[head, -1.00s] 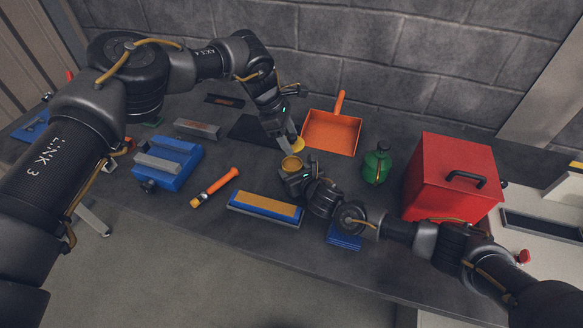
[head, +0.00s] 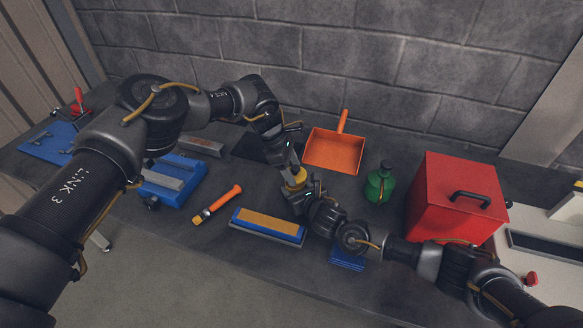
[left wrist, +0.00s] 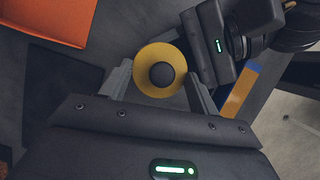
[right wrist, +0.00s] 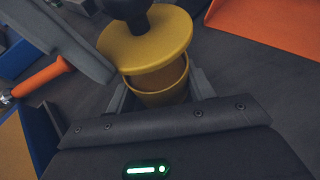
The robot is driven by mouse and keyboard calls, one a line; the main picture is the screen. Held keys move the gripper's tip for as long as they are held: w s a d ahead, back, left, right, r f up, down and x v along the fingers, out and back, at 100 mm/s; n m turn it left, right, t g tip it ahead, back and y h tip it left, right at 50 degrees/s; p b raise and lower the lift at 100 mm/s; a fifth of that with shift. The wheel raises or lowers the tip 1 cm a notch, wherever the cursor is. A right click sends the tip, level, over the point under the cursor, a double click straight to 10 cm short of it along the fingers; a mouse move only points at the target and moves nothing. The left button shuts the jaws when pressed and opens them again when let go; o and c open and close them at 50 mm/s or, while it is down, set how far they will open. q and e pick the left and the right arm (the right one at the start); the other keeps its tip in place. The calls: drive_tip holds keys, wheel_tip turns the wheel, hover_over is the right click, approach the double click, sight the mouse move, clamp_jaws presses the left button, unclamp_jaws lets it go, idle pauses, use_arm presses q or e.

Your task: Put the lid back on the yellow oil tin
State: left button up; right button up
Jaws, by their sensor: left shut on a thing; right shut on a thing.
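The yellow lid (right wrist: 160,45) with its dark knob (left wrist: 161,74) hangs from my left gripper (head: 296,170), which is shut on the knob. The yellow oil tin (right wrist: 160,98) stands between the fingers of my right gripper (right wrist: 160,92), which is shut on its sides. In the right wrist view the lid is just above the tin's mouth. A gap shows at the near side, where I see into the open tin. The left wrist view shows the lid (left wrist: 143,80) from above, hiding the tin. I cannot tell whether the far rim touches.
An orange dustpan (head: 334,150) lies behind the grippers. A green bottle (head: 380,183) and a red box (head: 455,200) stand to the right. A sharpening stone (head: 267,224) and an orange-handled brush (head: 218,205) lie in front and left. Bare tabletop lies between them.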

use_arm(q)
drive_tip(key=shift+f, duration=0.8)
drive_tip(key=shift+f, duration=0.6)
drive_tip(key=o, duration=1.1)
drive_tip(key=shift+f, duration=0.1)
drive_tip(key=shift+c, duration=0.2)
use_arm(e)
drive_tip(key=shift+d+r, duration=0.1)
use_arm(q)
drive_tip(key=shift+s, duration=0.1)
use_arm(e)
drive_tip(key=shift+w, duration=0.1)
use_arm(q)
drive_tip(key=v, duration=1.2)
use_arm(e)
drive_tip(key=o, duration=1.5)
drive_tip(key=shift+c, duration=0.2)
